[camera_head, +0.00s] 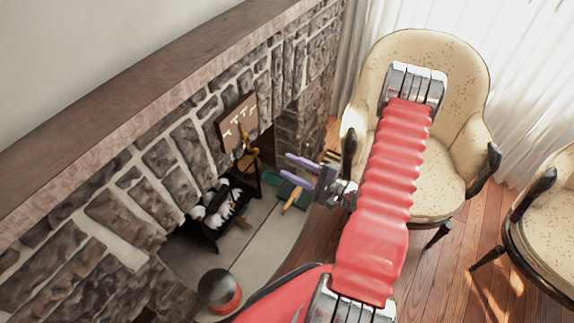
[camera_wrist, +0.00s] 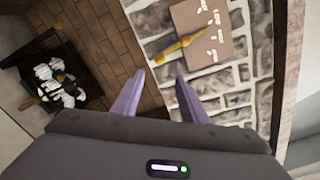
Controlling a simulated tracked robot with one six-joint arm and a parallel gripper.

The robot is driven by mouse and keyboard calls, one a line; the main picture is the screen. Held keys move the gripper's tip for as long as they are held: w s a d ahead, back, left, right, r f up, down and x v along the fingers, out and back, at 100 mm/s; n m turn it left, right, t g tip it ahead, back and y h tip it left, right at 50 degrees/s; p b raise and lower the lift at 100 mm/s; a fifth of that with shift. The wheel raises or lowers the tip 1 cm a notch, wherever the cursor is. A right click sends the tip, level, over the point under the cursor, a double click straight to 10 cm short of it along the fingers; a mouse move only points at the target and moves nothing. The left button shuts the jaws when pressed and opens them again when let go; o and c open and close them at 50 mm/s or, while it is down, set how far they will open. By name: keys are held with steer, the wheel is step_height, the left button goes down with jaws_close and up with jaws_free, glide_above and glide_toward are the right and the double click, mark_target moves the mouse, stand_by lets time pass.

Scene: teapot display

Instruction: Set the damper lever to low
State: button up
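The damper lever (camera_wrist: 184,44) is a yellow, brass-coloured handle on a tan panel (camera_wrist: 212,28) with white markings, fixed to the stone wall. In the head view the panel (camera_head: 236,120) is above the fireplace opening, and the lever (camera_head: 247,160) shows small at its lower edge. The markings are too small to read, so I cannot tell the lever's setting. My gripper (camera_head: 287,166) has two purple fingers, apart and empty, to the right of the lever in the head view. In the wrist view my gripper (camera_wrist: 160,78) is below the lever, with a visible gap between them.
A dark log grate (camera_head: 217,213) with pale logs stands in the fireplace; it also shows in the wrist view (camera_wrist: 58,80). A black-and-red round object (camera_head: 220,291) is on the hearth. A cream armchair (camera_head: 435,130) stands behind my arm. A mantel (camera_head: 130,85) runs above the wall.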

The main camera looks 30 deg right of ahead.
steer(key=shift+c, duration=0.4)
